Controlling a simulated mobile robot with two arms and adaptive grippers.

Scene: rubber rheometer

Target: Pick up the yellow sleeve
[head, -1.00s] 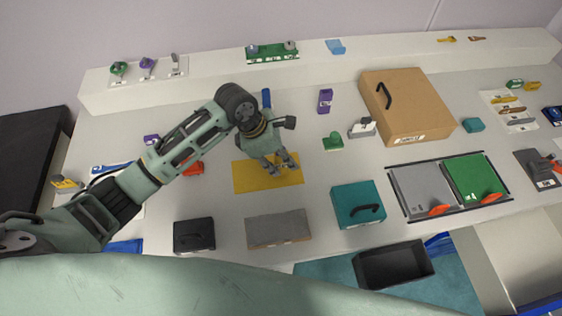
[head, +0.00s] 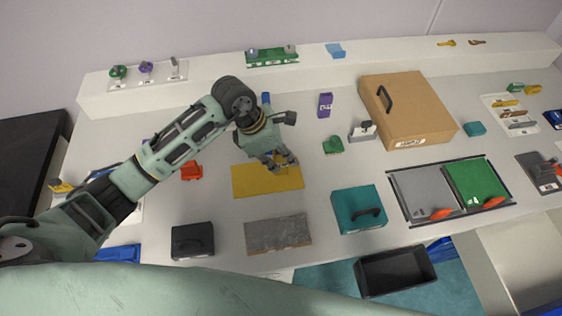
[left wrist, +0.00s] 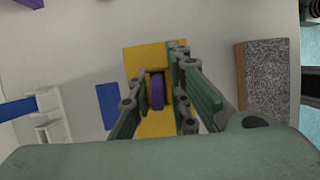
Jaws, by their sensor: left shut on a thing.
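My left gripper (head: 281,165) is above the yellow mat (head: 245,182), near the mat's right half. Its fingers are closed on a small yellow sleeve (head: 281,172), which is hard to tell from the mat of the same colour. In the left wrist view, the sleeve (left wrist: 168,92) sits between the two fingers, with a purple piece (left wrist: 157,92) showing in its middle. The yellow mat (left wrist: 145,56) lies behind it. I cannot tell whether the sleeve still touches the mat. My right gripper is not in view.
A grey slab (head: 278,234) and a black box (head: 192,240) lie in front of the mat. A teal box (head: 357,208) is to the right, a red part (head: 191,171) to the left. A green part (head: 333,145) and a purple block (head: 325,105) stand behind on the right.

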